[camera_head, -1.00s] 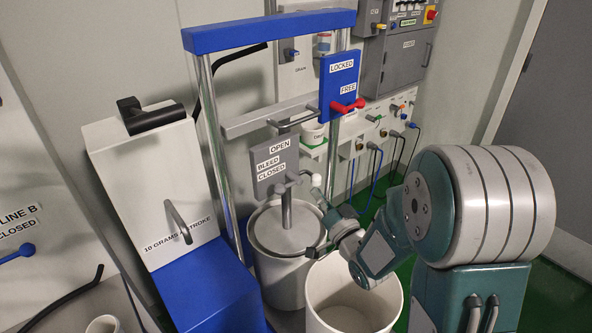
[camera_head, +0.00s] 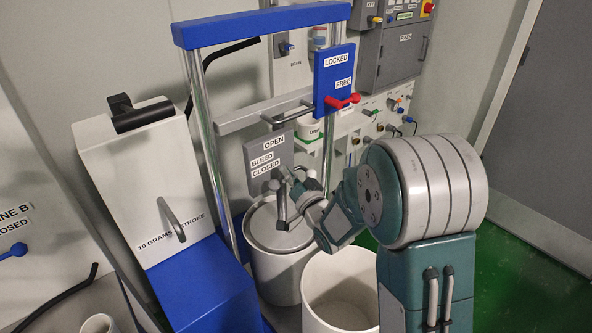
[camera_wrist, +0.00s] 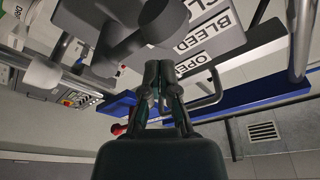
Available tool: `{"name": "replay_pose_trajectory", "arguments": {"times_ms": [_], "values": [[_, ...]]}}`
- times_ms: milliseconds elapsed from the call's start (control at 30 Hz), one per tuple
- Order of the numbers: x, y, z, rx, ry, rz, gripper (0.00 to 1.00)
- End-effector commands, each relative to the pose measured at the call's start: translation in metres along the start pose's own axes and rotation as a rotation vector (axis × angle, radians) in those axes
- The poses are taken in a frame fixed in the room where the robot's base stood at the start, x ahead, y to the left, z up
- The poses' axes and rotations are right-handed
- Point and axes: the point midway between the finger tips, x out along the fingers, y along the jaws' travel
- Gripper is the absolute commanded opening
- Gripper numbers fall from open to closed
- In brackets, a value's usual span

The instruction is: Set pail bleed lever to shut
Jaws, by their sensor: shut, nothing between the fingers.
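The grey bleed plate (camera_head: 268,163) bears the labels OPEN, BLEED and CLOSED from top to bottom. It also shows upside down in the wrist view (camera_wrist: 228,38). The dark grey bleed lever (camera_wrist: 163,20) stands out from the plate, its rounded end just beyond my fingertips in the wrist view. In the head view the lever is partly hidden by my gripper, so its exact setting is hard to read. My gripper (camera_wrist: 162,68) is shut and empty, close to the lever; whether it touches is unclear. The lidded pail (camera_head: 280,262) stands below the plate.
A blue-topped frame (camera_head: 262,24) surrounds the plate. A blue LOCKED/FREE plate (camera_head: 333,78) with a red lever (camera_head: 342,101) is above right. An open white bucket (camera_head: 341,285) stands below my arm. A white stroke box (camera_head: 150,180) is at left.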

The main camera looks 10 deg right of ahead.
Motion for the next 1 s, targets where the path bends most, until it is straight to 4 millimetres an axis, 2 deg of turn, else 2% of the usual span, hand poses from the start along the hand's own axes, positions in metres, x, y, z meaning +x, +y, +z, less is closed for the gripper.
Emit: {"name": "replay_pose_trajectory", "arguments": {"times_ms": [133, 500, 700, 1000], "values": [[-0.004, 0.0, 0.013, 0.0, -0.003, -0.001, 0.0], [-0.006, 0.001, 0.014, 0.001, 0.0, -0.001, 0.0], [-0.009, 0.002, 0.028, 0.0, -0.002, 0.0, 0.0], [-0.008, 0.001, 0.027, 0.0, -0.002, -0.001, 0.0]]}}
